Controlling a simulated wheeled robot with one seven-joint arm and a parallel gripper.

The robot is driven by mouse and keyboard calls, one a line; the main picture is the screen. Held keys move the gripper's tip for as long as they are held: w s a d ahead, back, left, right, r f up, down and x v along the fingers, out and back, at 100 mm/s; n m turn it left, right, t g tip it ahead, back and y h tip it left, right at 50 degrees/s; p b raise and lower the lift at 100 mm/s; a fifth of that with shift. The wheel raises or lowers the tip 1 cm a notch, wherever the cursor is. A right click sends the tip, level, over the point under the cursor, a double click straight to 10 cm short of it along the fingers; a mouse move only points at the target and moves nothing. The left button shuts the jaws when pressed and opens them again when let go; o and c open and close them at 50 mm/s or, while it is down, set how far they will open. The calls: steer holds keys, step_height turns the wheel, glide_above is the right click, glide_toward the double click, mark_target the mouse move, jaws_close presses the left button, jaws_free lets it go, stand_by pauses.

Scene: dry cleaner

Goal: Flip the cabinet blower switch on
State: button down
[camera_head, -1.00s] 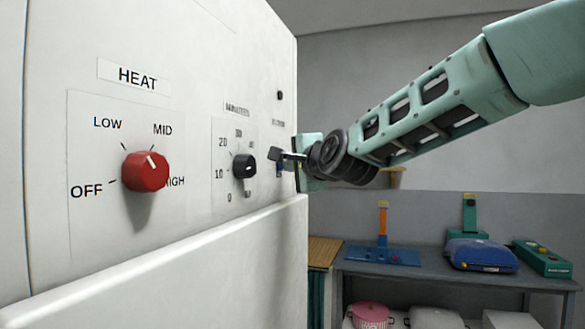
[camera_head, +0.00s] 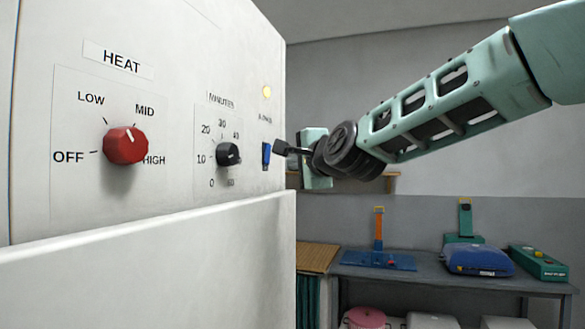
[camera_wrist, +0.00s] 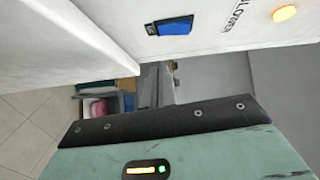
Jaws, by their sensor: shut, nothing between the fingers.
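The blue blower switch (camera_head: 266,156) is on the white cabinet's front panel, right of the black minutes knob. It also shows in the wrist view (camera_wrist: 174,27), set in a dark frame beside the blower label. The round indicator lamp (camera_head: 267,91) above it glows yellow, also in the wrist view (camera_wrist: 284,13). My gripper (camera_head: 281,147) is shut and empty. Its tip is just right of the switch and appears apart from it.
A red heat knob (camera_head: 126,145) and black minutes knob (camera_head: 228,154) are on the same panel. A cabinet ledge (camera_head: 150,228) juts out below. A grey table (camera_head: 430,272) with a blue device (camera_head: 478,259) stands behind, right. Open air lies right of the panel.

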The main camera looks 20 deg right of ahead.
steer(key=s+d+b, duration=0.1)
steer(key=s, duration=0.6)
steer(key=shift+s+d+f+b, duration=0.25)
steer(key=shift+s+f+b, duration=0.05)
steer(key=shift+s+b, duration=0.1)
steer(key=s+a+f+n+g+y, duration=0.1)
steer(key=s+a+f+n+g, duration=0.25)
steer(key=f, duration=0.45)
steer(key=s+a+f+n+g+y, duration=0.1)
steer(key=s+a+f+n+g, duration=0.3)
steer(key=f, duration=0.3)
steer(key=s+a+f+n+g, duration=0.2)
steer(key=s+a+f+n, duration=0.25)
steer(key=f, duration=0.35)
steer(key=s+d+f+n+g+h, duration=0.1)
steer(key=s+f+n+g, duration=0.1)
steer(key=s+f, duration=0.3)
steer(key=s+d+f+n+g+h, duration=0.1)
steer(key=s+d+f+n+g, duration=0.1)
steer(key=s+f+n, duration=0.3)
steer(key=s+d+f+n+g+h, duration=0.2)
steer(key=s+f+n+g, duration=0.1)
steer(key=s, duration=0.6)
step_height(320, 180, down, 2)
steer(key=shift+s+d+f+n+g, duration=0.1)
steer(key=shift+s+d+n+g, duration=0.2)
steer(key=shift+n, duration=0.3)
